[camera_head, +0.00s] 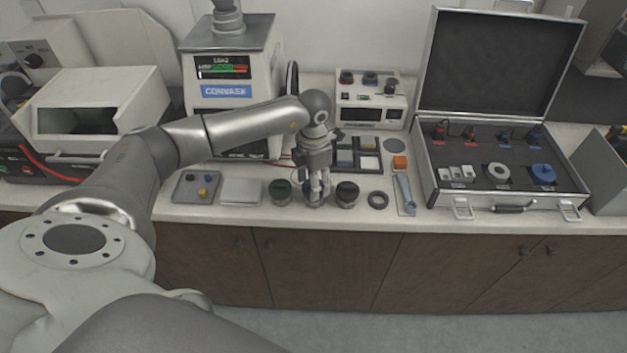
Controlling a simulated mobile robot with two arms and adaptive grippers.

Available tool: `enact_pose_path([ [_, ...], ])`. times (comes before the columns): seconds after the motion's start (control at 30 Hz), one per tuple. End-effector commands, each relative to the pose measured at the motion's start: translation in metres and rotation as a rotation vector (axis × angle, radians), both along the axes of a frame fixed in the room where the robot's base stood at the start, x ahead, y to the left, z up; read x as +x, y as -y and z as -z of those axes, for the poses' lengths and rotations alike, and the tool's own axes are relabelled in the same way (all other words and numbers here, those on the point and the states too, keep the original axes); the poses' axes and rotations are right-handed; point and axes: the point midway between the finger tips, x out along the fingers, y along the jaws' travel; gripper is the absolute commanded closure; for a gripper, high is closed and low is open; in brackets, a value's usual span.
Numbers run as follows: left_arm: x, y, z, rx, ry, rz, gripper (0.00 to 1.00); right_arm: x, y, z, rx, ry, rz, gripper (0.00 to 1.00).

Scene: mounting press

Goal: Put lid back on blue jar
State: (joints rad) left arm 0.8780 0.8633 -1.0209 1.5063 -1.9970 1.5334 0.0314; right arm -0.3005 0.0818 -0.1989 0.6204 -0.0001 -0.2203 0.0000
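My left gripper (317,190) points down over the middle of a row of small jars at the front of the counter. A jar (314,202) stands under its fingers and is largely covered by them. A trace of dark blue shows beside the fingers. I cannot tell whether a lid is on that jar or between the fingers, or whether they touch it. A jar with a dark green top (280,188) stands to its left, and a jar with a black top (347,190) to its right. No separate blue lid is clearly seen near the jars. My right gripper is not in view.
A dark ring (377,199) and a blue-grey tool (404,194) lie to the right. An open case (510,203) holds a blue disc (542,174).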

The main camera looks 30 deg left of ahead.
Motion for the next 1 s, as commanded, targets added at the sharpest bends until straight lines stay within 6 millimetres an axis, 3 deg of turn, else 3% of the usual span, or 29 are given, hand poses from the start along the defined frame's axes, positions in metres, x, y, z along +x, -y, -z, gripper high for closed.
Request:
enact_pose_path([
  [0.97, 0.0000, -0.0001, 0.0002, 0.000, 0.000, 0.000, 0.57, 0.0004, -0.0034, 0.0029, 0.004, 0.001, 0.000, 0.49],
  [1.0, 0.0000, -0.0001, 0.0002, 0.000, 0.000, 0.000, 0.46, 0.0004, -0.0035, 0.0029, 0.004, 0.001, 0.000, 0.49],
])
